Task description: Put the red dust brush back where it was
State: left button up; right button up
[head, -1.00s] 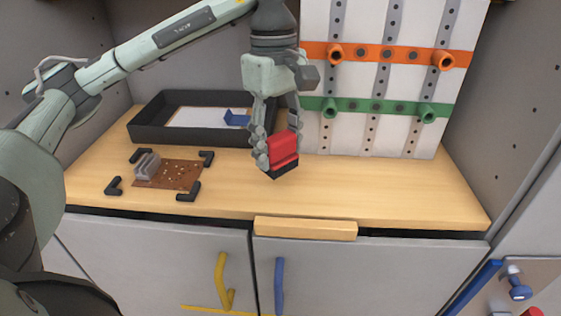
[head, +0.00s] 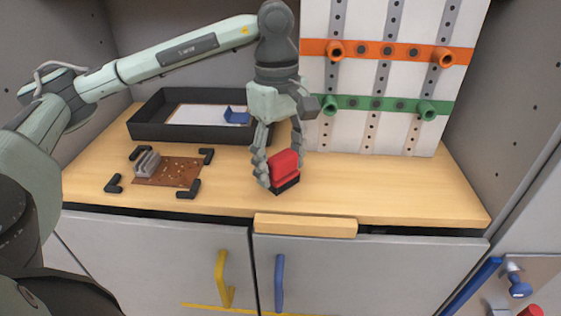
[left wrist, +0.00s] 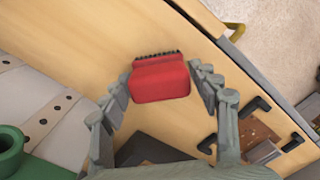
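The red dust brush (head: 284,168) has a red block handle and dark bristles. It stands on the wooden worktop near the front edge, bristles down. My left gripper (head: 279,163) is above it, fingers pointing down on either side of the brush. In the left wrist view the brush (left wrist: 160,80) is between the spread fingertips (left wrist: 160,75), with narrow gaps at its sides, so the gripper looks open. My right gripper is not in view.
A brown mat (head: 172,173) with crumbs and a grey part lies left, among black corner brackets (head: 187,190). A black tray (head: 150,131) holding a blue piece (head: 236,116) stands behind. A pegboard with orange (head: 400,54) and green (head: 395,104) rails stands back right. The worktop's right side is clear.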

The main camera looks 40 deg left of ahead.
aim_at(280, 152)
pick_arm(q)
jog(key=shift+o, duration=0.6)
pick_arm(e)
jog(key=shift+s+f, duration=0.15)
pick_arm(q)
jog(key=shift+r, duration=0.15)
notch_tip(280, 152, up, 2)
jog(key=shift+w+r, duration=0.1)
jog(key=r, duration=0.5)
jog(key=shift+a+r, duration=0.2)
jog(key=shift+r, duration=0.15)
notch_tip(280, 152, up, 3)
jog(key=shift+w+a+p, duration=0.1)
jog(key=shift+p, duration=0.75)
jog(key=shift+r, duration=0.55)
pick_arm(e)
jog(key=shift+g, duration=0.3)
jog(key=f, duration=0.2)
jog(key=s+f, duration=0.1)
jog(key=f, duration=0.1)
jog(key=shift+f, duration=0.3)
